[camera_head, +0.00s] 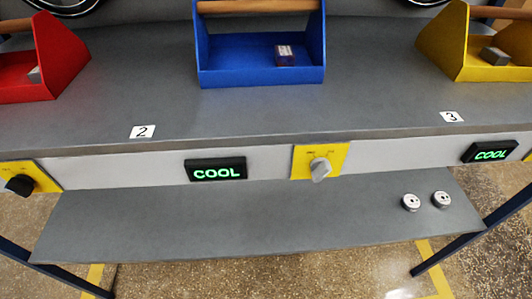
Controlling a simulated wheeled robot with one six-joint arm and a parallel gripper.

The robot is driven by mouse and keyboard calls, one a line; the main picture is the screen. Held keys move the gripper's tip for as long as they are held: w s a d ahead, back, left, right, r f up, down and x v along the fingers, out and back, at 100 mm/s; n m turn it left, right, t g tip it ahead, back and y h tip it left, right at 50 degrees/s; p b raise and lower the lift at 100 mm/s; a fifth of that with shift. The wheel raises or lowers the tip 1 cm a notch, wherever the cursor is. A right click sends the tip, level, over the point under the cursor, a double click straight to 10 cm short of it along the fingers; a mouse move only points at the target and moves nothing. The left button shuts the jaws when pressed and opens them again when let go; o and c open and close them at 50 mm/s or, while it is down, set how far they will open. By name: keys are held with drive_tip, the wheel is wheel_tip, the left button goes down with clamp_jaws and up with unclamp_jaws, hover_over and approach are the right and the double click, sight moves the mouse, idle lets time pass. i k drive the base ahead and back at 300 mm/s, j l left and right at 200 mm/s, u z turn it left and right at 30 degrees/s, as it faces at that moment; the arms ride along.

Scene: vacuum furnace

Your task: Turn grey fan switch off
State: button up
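A grey rotary switch (320,169) sits on a yellow plate (301,160) on the front panel of the bench, right of centre. Its knob looks tilted, and the small labels above it are too small to read. A black rotary switch (20,185) sits on another yellow plate (45,180) at the far left. My gripper does not show in this view.
Green "COOL" displays (216,169) (490,152) are on the panel. Red (62,50), blue (210,65) and yellow (450,45) toolboxes stand on the bench (380,100). Two round metal pieces (411,202) (441,199) lie on the lower shelf (250,225).

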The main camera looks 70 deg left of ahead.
sight(321, 167)
drive_tip(key=u, duration=2.1)
drive_tip(key=j, duration=0.45)
drive_tip(key=k+j+z, duration=0.1)
drive_tip(key=j, duration=0.3)
drive_tip(key=k+j, duration=0.15)
drive_tip(key=j, duration=0.3)
drive_tip(key=j+z, duration=0.1)
drive_tip(key=j, duration=0.3)
drive_tip(key=k+j, duration=0.15)
drive_tip(key=j, duration=0.25)
drive_tip(key=k+j, duration=0.1)
drive_tip(key=j, duration=0.35)
drive_tip(key=z, duration=0.05)
